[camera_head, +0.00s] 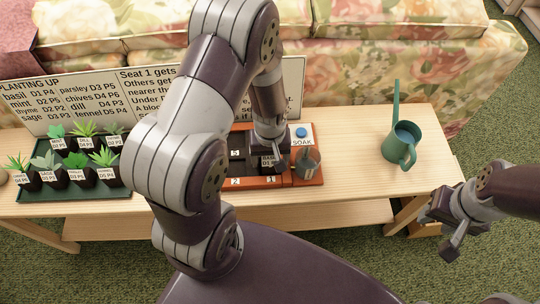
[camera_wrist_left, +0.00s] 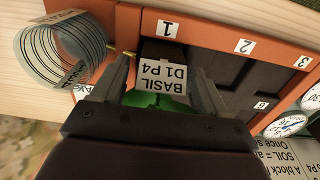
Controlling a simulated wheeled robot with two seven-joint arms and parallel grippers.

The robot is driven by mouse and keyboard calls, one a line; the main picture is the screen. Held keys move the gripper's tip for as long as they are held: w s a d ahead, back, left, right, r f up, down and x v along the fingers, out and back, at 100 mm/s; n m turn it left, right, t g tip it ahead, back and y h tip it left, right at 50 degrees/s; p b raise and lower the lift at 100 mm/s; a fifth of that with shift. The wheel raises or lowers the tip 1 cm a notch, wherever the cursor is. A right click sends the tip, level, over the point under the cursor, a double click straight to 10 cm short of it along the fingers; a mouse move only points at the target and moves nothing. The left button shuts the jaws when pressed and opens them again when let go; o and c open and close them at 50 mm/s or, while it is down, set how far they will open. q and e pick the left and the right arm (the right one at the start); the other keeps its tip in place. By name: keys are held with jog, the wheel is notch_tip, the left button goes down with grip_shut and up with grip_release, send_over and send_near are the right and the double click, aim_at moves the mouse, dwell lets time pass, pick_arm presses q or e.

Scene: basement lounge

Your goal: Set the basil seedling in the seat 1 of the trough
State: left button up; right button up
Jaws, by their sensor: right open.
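The basil seedling (camera_head: 268,161) in its dark pot with a white label is at the right end of the orange-rimmed trough (camera_head: 251,183), by the tag 1. My left gripper (camera_head: 270,143) reaches down over it. In the left wrist view its fingers stand on either side of the BASIL D1 P4 label (camera_wrist_left: 161,79), closed about the pot, with green leaves near the palm. Seat 1 is mostly hidden by the pot, and I cannot tell whether the pot rests on its floor. My right gripper (camera_head: 447,228) is open and empty beyond the table's right end.
A clear ribbed cup (camera_wrist_left: 62,50) stands beside seat 1, near a SOAK sign with a blue button (camera_head: 301,132). A green watering can (camera_head: 401,145) stands to the right. A green tray (camera_head: 66,193) of several seedlings is at left. Text boards stand behind.

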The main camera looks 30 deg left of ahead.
aim_at(270, 160)
pick_arm(q)
jog(key=s+r+m+p, duration=0.1)
jog(key=r+m, duration=0.1)
jog(key=r, duration=0.4)
jog(key=s+d+r+m+t+p, duration=0.1)
jog(key=s+r+m, duration=0.1)
jog(key=r, duration=0.4)
jog(key=s+d+r+m+p, duration=0.1)
jog(key=r+m+p, duration=0.1)
jog(key=r, duration=0.4)
jog(key=shift+s+d+m, duration=0.2)
jog(key=shift+d+m, duration=0.05)
jog(key=shift+m, duration=0.05)
